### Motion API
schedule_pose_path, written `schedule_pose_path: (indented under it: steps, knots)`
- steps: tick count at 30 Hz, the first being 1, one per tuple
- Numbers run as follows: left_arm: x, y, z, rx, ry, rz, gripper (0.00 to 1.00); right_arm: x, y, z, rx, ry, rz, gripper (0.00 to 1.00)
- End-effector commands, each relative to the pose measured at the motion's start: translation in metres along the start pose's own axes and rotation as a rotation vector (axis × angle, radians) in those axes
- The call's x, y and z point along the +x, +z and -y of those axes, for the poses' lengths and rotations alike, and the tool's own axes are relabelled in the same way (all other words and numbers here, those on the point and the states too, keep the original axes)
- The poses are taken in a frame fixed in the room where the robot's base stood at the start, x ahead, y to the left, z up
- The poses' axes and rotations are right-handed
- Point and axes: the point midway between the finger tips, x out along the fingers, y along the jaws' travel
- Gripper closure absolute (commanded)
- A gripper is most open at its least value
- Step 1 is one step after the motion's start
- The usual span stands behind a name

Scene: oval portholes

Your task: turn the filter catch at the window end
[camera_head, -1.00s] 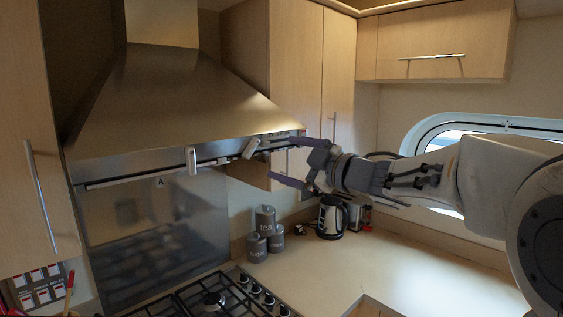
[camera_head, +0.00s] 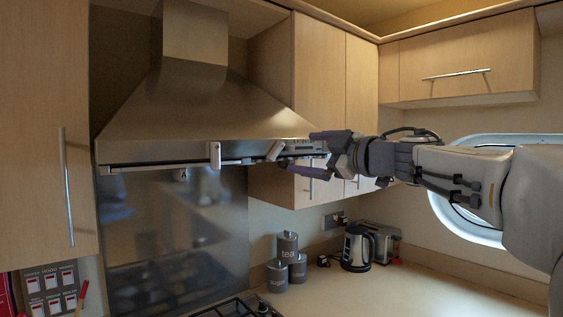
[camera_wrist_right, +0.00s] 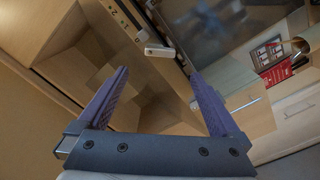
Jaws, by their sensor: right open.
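The cooker hood (camera_head: 200,110) has a lower front rail with two pale catches. The catch at the window end (camera_head: 275,151) is tilted, its top leaning right. The other catch (camera_head: 215,155) stands upright to its left. My right gripper (camera_head: 298,150) is open and empty, just right of the window-end catch, its lower fingertip close to it in the picture. In the right wrist view a white catch (camera_wrist_right: 160,52) shows ahead of the gap between the open purple fingers (camera_wrist_right: 160,74). I see no contact there. My left gripper is not in view.
Wall cupboards (camera_head: 320,80) stand right behind my right gripper. Below are the canisters (camera_head: 288,262), kettle (camera_head: 357,248) and toaster (camera_head: 385,240) on the worktop (camera_head: 400,285). The hob (camera_head: 240,307) is under the hood. The oval window (camera_head: 470,225) is behind my right arm.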

Motion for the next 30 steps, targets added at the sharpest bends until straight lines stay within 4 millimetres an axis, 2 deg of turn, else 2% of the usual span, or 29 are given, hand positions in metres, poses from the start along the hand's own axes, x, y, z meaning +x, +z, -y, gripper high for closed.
schedule_pose_path:
  steps: [9, 15, 20, 27, 28, 30]
  knots:
    - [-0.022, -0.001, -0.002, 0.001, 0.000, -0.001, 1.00, 0.059, -0.002, -0.001, 0.003, -0.005, -0.001, 0.00]
    - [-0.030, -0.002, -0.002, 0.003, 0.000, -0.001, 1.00, 0.086, -0.002, -0.001, 0.001, -0.003, -0.001, 0.00]
    - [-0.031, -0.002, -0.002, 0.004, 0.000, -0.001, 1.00, 0.095, -0.001, 0.000, 0.001, -0.001, -0.001, 0.00]
    - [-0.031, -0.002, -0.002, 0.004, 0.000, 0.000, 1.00, 0.095, -0.001, 0.000, 0.000, -0.001, 0.000, 0.00]
    - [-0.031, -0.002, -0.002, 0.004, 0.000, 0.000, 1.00, 0.095, -0.001, 0.000, 0.000, -0.001, 0.000, 0.04]
    - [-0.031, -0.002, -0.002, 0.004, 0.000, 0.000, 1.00, 0.095, -0.001, 0.000, 0.000, -0.001, 0.000, 0.31]
